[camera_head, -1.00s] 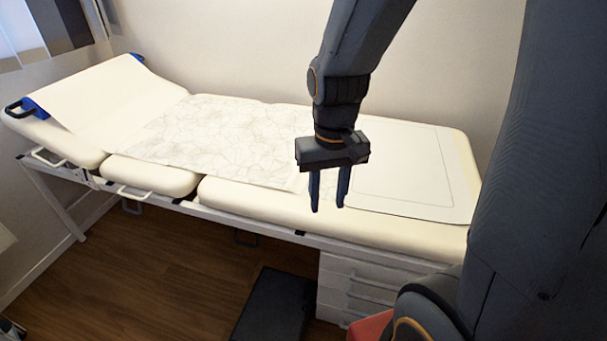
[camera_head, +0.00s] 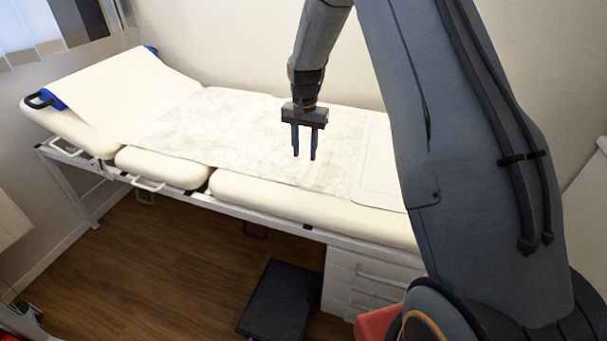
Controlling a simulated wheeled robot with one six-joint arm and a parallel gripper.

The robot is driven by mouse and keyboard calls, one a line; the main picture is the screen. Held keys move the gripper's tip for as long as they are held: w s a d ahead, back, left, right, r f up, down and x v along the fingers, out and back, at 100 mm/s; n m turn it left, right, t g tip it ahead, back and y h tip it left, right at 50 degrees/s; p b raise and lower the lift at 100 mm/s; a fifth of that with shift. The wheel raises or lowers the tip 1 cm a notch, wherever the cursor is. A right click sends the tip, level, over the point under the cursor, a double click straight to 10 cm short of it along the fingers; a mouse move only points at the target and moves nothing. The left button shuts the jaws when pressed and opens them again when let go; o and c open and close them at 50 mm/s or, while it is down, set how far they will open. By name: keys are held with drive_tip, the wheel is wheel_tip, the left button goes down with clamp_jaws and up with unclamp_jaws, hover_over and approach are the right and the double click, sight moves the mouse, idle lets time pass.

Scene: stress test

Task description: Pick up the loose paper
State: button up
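The loose paper (camera_head: 215,131) is a wide, pale sheet with a crumpled, veined pattern. It lies flat across the middle of the cream examination couch (camera_head: 265,199). My gripper (camera_head: 304,158) points down over the right part of the paper. Its two dark fingers are apart with nothing between them. I cannot tell whether the fingertips touch the paper or hang above it. My arm hides part of the couch's right end.
A plain white sheet (camera_head: 120,97) covers the raised headrest at left. A pale mat (camera_head: 378,170) lies right of the paper. White drawers (camera_head: 362,283) and a black step (camera_head: 280,300) stand below. The wall is close behind the couch. Wooden floor (camera_head: 180,270) is open at front left.

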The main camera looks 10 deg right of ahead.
sight(304, 172)
drive_tip(key=shift+w+f+p, duration=0.2)
drive_tip(key=shift+f+p, duration=0.35)
drive_tip(key=shift+f, duration=1.4)
drive_tip(key=shift+w+f+p, duration=0.2)
drive_tip(key=shift+f+p, duration=0.3)
drive_tip(key=shift+f, duration=1.4)
clamp_jaws()
